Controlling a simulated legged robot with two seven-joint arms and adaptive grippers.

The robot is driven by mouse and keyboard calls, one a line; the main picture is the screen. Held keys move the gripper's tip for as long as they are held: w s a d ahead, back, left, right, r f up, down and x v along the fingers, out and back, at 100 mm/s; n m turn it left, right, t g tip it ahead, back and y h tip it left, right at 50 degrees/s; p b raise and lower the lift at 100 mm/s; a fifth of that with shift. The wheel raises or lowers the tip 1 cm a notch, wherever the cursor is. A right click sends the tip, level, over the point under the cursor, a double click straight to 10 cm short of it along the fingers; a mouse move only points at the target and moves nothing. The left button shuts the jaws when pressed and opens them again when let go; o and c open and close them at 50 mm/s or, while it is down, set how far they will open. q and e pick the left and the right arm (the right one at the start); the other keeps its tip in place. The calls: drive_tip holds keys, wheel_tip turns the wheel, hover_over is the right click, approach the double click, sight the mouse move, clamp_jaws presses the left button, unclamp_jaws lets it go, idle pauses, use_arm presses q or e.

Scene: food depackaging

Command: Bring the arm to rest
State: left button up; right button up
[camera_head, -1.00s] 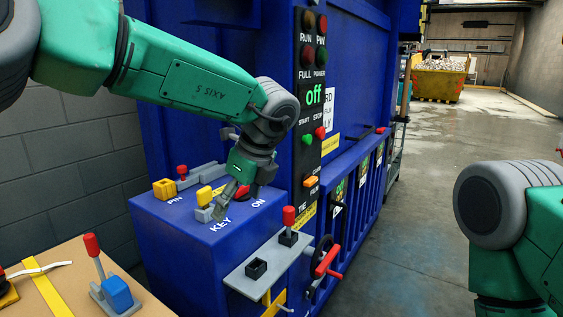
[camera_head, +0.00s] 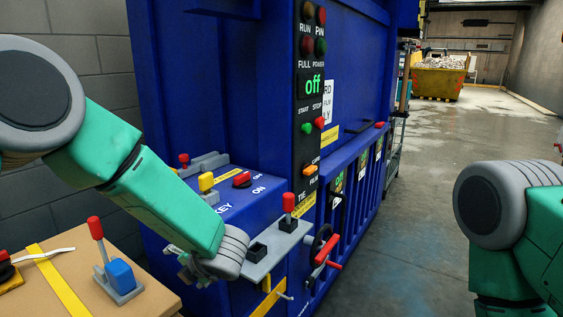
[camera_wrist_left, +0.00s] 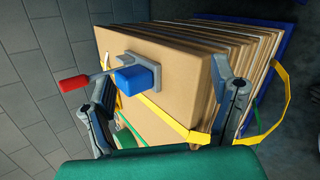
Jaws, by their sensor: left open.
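My left arm (camera_head: 165,190) reaches in from the left, bent downward. My left gripper (camera_head: 183,265) is low in front of the blue machine's control box (camera_head: 235,212), mostly hidden behind my wrist. In the left wrist view my left gripper (camera_wrist_left: 163,72) has its two fingers spread wide apart and holds nothing. A strapped cardboard bale (camera_wrist_left: 190,50) lies beyond the fingers, with a red-handled lever and blue block (camera_wrist_left: 138,78) on it. My right arm (camera_head: 530,225) shows at the right edge; its gripper is out of view.
The blue machine has a panel reading "off" (camera_head: 313,85), a yellow key (camera_head: 206,181), a red switch (camera_head: 242,179) and a grey shelf (camera_head: 262,258) with a red-topped lever (camera_head: 289,203). A red-handled wheel (camera_head: 327,250) sticks out. The floor (camera_head: 420,200) right of the machine is clear.

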use_arm(q)
drive_tip(key=s+a+f+m+h+b, duration=0.1)
drive_tip(key=s+a+f+m+h, duration=0.1)
drive_tip(key=s+f+m, duration=0.7)
drive_tip(key=s+a+f+m+h+b, duration=0.25)
drive_tip(key=s+f+m, duration=0.35)
drive_tip(key=f+m, duration=0.45)
drive_tip(key=s+f+m+g+h, duration=0.1)
drive_tip(key=s+m, duration=0.3)
drive_tip(key=s, duration=0.4)
drive_tip(key=s+a+f+m+g+h, duration=0.1)
drive_tip(key=s+f+m+g, duration=0.2)
drive_tip(key=s, duration=0.4)
drive_tip(key=s+a+f+m+g+h, duration=0.1)
drive_tip(key=s+f+m+g, duration=0.1)
drive_tip(key=s+m, duration=0.3)
drive_tip(key=s+b, duration=0.1)
drive_tip(key=s, duration=0.2)
drive_tip(key=shift+s+f, duration=0.2)
drive_tip(key=shift+s, duration=0.1)
drive_tip(key=shift+w+a, duration=0.1)
drive_tip(key=shift+w, duration=0.05)
